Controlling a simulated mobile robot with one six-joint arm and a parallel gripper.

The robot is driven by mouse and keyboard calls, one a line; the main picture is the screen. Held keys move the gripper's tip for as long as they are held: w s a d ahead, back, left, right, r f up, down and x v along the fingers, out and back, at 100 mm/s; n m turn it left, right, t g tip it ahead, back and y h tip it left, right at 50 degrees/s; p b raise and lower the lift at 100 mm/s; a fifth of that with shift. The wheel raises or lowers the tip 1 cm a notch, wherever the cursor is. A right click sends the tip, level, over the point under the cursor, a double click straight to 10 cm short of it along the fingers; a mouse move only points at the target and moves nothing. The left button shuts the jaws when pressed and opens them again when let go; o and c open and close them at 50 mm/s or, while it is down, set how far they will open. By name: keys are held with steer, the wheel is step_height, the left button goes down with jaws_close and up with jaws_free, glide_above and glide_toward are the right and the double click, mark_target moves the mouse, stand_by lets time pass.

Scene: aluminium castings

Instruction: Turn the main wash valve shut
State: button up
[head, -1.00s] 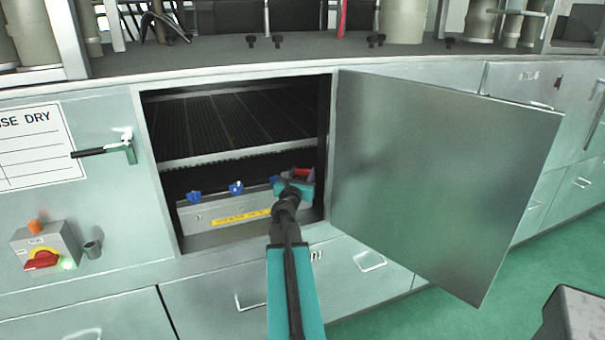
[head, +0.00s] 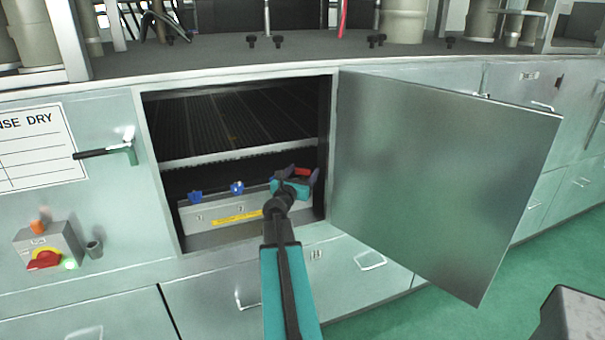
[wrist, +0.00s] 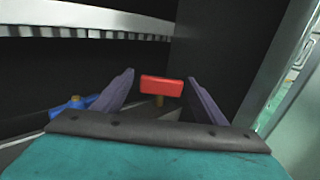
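The main wash valve has a red handle (head: 302,172) at the right end of a grey panel inside the open cabinet. In the wrist view the red handle (wrist: 161,88) lies crosswise on a brass-coloured stem, between and beyond my two fingers. My gripper (head: 303,178) is inside the cabinet opening with its fingers spread. In the wrist view my gripper (wrist: 160,95) is open, and a gap shows between each finger and the handle. The lower part of the stem is hidden by my gripper's body.
Two blue valve handles (head: 237,188) (head: 195,197) sit left on the same panel, which carries a yellow label (head: 237,218). A rack shelf (head: 235,152) crosses above. The cabinet door (head: 440,180) stands open at right. A red switch (head: 43,260) is on the wall at left.

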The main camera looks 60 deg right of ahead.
steer(key=v, duration=0.8)
steer(key=shift+a, duration=0.35)
steer(key=p, duration=0.3)
steer(key=shift+s+a, duration=0.15)
steer(key=shift+a, duration=0.15)
steer(key=p+v, duration=0.2)
steer(key=p, duration=0.3)
steer(key=shift+r+p, duration=0.15)
steer(key=shift+p, duration=0.25)
steer(key=a+p, duration=0.1)
steer(key=p, duration=0.2)
steer(key=shift+s, duration=0.1)
steer(key=shift+s+a+p, duration=0.1)
steer(key=shift+a+p, duration=0.3)
steer(key=shift+p, duration=0.4)
steer(key=shift+a+p, duration=0.25)
steer(key=shift+p, duration=0.25)
